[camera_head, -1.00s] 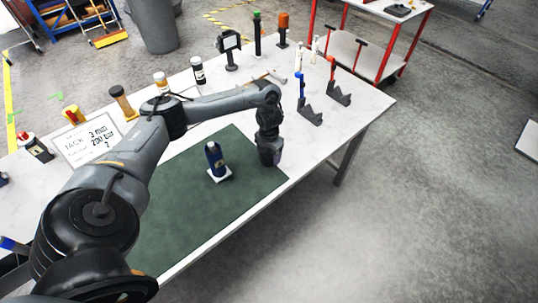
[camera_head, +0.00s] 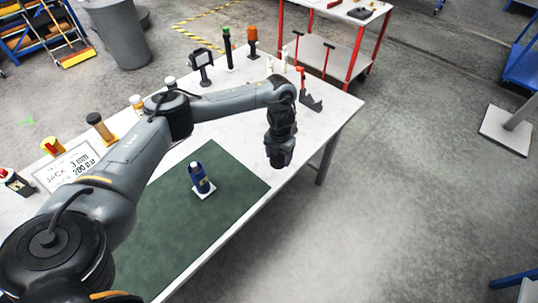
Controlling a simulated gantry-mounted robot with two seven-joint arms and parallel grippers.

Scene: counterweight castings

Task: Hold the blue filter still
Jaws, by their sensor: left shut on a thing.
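A dark blue canister with a light cap (camera_head: 200,180) stands on a small white pad (camera_head: 207,194) on the green mat (camera_head: 190,238); I take it to be the blue filter. My left gripper (camera_head: 280,158) points down to the right of the canister, clearly apart from it, near the table's right front side. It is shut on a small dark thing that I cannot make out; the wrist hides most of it. My right gripper is not in view.
The white table (camera_head: 325,130) carries a printed sign (camera_head: 72,167), several bottles at the left and a black stand (camera_head: 311,103) with a red-topped piece behind my gripper. A red-framed cart (camera_head: 375,40) stands beyond. The floor at the right is clear near the table.

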